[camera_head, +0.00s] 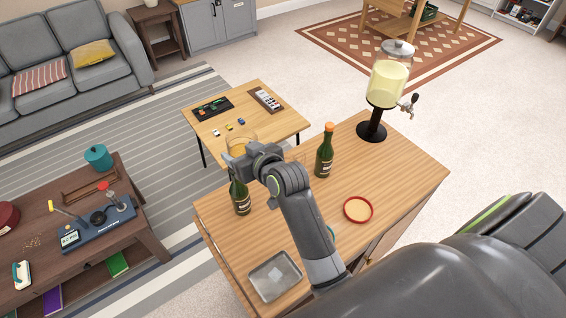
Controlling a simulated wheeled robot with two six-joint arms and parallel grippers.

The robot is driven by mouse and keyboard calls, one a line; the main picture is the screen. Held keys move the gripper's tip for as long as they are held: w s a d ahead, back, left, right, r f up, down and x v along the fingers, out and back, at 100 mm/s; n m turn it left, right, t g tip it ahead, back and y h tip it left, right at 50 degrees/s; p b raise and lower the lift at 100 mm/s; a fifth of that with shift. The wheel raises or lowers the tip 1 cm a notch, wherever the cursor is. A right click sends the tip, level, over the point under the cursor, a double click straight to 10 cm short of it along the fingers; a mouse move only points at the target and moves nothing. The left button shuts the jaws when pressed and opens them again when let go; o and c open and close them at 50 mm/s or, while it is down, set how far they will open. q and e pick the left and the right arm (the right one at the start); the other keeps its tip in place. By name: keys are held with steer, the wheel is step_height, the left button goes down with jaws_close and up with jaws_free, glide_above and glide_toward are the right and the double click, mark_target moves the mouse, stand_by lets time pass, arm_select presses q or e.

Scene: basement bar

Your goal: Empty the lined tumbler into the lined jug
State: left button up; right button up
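My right gripper (238,158) is above the far left part of the wooden counter, shut on a clear glass vessel (241,138) with amber contents. I take this to be the tumbler; its lines are too small to make out, and the gripper hides its lower part. It looks about upright. A faint clear shape (296,156) shows behind my wrist; I cannot tell whether it is the jug. I see no clear view of the lined jug. My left gripper is not in view.
The counter (405,170) also carries green bottles (325,155) (241,197), a drink dispenser (388,82), a red-rimmed coaster (358,209) and a metal tray (274,276). A teal item (331,232) is mostly behind my arm.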

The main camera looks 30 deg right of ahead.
steer(key=shift+d+f, duration=0.2)
steer(key=shift+d+f+m+b, duration=0.1)
steer(key=shift+d+m+b, duration=0.05)
steer(key=shift+m+b, duration=0.2)
steer(key=shift+w+d+r+y, duration=0.1)
steer(key=shift+d+r+y, duration=0.1)
steer(key=shift+r+y, duration=0.2)
steer(key=shift+d+r+m+y, duration=0.15)
steer(key=shift+d+m+y, duration=0.15)
steer(key=shift+m, duration=0.25)
steer(key=shift+d+f+m+y+b, duration=0.3)
steer(key=shift+d+f+m+b, duration=0.1)
steer(key=shift+b, duration=0.35)
steer(key=shift+w+d+f+m+y+b, duration=0.1)
steer(key=shift+d+f+m+y+b, duration=0.25)
steer(key=shift+m+b, duration=0.4)
steer(key=shift+w+d+f+m+y+b, duration=0.1)
steer(key=shift+d+f+m+y+b, duration=0.1)
steer(key=shift+m+y+b, duration=0.55)
steer(key=shift+d+f+m+y+b, duration=0.1)
steer(key=shift+d+f+m+b, duration=0.3)
steer(key=shift+b, duration=0.65)
steer(key=shift+a+m, duration=0.15)
steer(key=shift+m, duration=0.15)
